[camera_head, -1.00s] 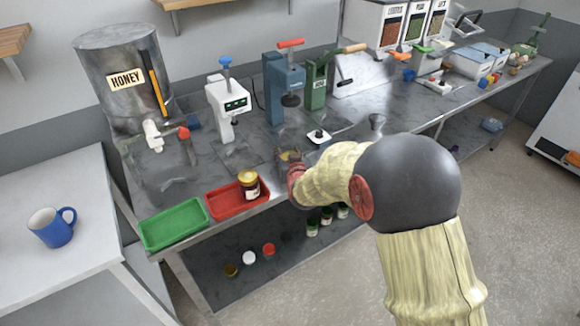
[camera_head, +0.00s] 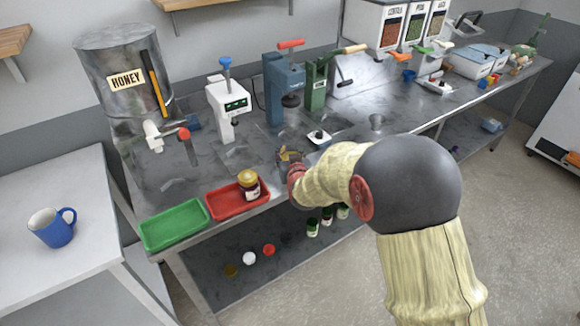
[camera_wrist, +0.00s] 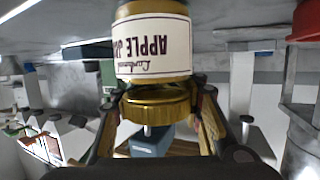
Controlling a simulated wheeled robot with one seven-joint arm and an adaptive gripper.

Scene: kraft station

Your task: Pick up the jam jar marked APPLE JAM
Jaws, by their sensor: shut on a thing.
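The jam jar marked APPLE JAM (camera_wrist: 152,50) fills the top middle of the wrist view. Its cream label reads upside down there, and its gold lid (camera_wrist: 157,104) points down in the picture. My gripper (camera_wrist: 157,98) is shut on the jar at its lid end, with one finger on each side. In the head view my gripper (camera_head: 290,156) is over the front of the steel bench, right of the red tray. My wrist largely hides the held jar there. Whether the jar touches the bench cannot be told.
Another gold-lidded jar (camera_head: 249,185) stands in the red tray (camera_head: 222,210), left of my gripper. A green tray (camera_head: 173,228) lies farther left. A white device (camera_head: 228,110), blue press (camera_head: 285,85) and green press (camera_head: 318,82) stand behind. Several lids and jars sit on the lower shelf.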

